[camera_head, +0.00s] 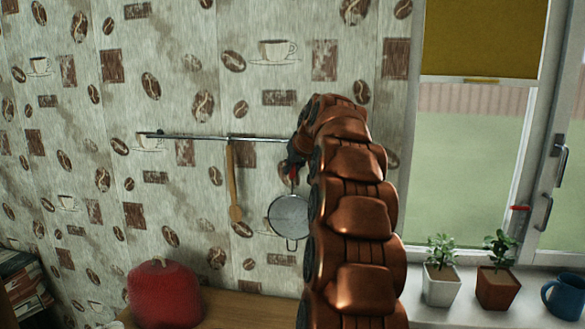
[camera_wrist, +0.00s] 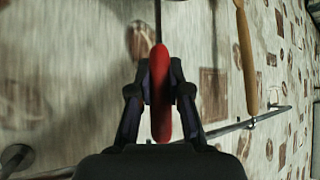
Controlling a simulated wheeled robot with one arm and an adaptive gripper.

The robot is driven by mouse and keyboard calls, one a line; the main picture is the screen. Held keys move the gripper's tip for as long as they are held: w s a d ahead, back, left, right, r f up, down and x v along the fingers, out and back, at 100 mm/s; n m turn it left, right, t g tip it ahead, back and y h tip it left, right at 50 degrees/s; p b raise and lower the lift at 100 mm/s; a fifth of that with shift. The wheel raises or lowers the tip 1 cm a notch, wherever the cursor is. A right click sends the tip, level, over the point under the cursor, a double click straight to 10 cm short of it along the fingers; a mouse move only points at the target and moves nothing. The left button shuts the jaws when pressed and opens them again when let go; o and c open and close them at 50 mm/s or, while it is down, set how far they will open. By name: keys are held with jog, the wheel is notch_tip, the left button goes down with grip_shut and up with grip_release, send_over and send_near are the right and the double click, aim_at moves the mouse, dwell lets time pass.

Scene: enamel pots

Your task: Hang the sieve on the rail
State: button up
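The sieve (camera_head: 290,217), a round grey mesh bowl, hangs below my gripper near the rail's right end in the head view. Its red handle (camera_wrist: 161,105) is between my gripper's fingers (camera_wrist: 161,72) in the wrist view, and they appear closed on it. A thin rod runs from the handle out of the top of that view; the bowl is out of it. My gripper (camera_head: 296,160) is partly hidden by my arm in the head view. The metal rail (camera_head: 190,137) is on the wall and also crosses the lower wrist view (camera_wrist: 224,129). I cannot tell whether handle and rail touch.
A wooden spoon (camera_head: 233,185) hangs from the rail left of the sieve. A red rounded object (camera_head: 165,293) stands on the wooden surface below. Two potted plants (camera_head: 441,280) and a blue mug (camera_head: 565,297) are on the windowsill at right. The rail's left part is free.

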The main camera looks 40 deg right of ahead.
jog(key=o, duration=0.5)
